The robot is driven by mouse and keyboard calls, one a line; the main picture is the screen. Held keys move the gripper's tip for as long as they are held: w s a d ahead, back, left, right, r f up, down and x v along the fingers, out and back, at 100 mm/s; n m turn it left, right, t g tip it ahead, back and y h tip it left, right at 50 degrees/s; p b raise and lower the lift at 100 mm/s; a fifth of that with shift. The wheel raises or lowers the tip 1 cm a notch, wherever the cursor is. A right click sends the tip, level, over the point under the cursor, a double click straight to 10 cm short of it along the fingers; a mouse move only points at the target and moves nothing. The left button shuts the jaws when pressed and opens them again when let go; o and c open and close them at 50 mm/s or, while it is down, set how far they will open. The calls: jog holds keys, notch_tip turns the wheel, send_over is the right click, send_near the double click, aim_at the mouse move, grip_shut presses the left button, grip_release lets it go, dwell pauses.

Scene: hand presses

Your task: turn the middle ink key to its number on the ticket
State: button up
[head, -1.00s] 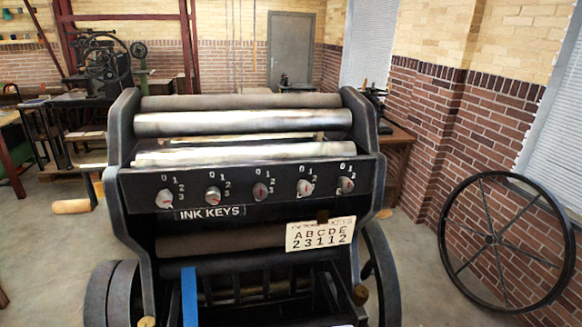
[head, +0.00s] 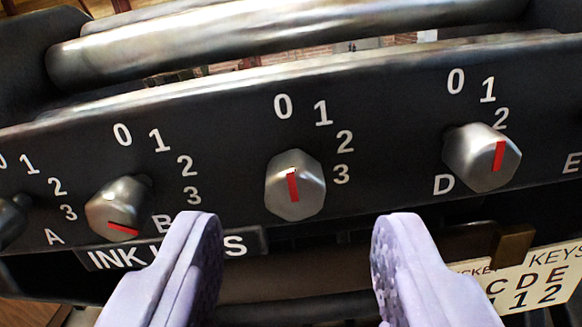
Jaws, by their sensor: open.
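The middle ink key (head: 295,187) is a grey faceted knob on the dark panel. Its red mark stands nearly upright, leaning slightly left at the top, roughly toward the 0. The numbers 0, 1, 2 and 3 arc above it and to its right. My gripper (head: 297,235) is open and empty, its pale lilac fingers spread left and right below the knob, apart from it. The ticket (head: 540,285) is at lower right, partly cut off. In the earlier view it reads A B C D E over 2 3 1 1 2, so 1 under C.
Key B (head: 118,207) is to the left, its mark toward lower right. Key D (head: 482,157) is to the right, its mark near upright. Key A (head: 12,218) is cut off at the left edge. A metal roller (head: 250,35) runs above the panel. My left finger covers part of the INK KEYS label (head: 110,255).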

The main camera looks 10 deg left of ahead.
aim_at(298, 200)
jog(key=w, duration=0.3)
jog(key=shift+w, duration=0.2)
jog(key=shift+a, duration=0.1)
grip_shut()
jog(key=shift+r, duration=0.1)
jog(key=m+p, duration=0.3)
jog(key=m, duration=0.1)
jog(key=shift+m+p, duration=1.3)
jog(key=shift+m, duration=0.6)
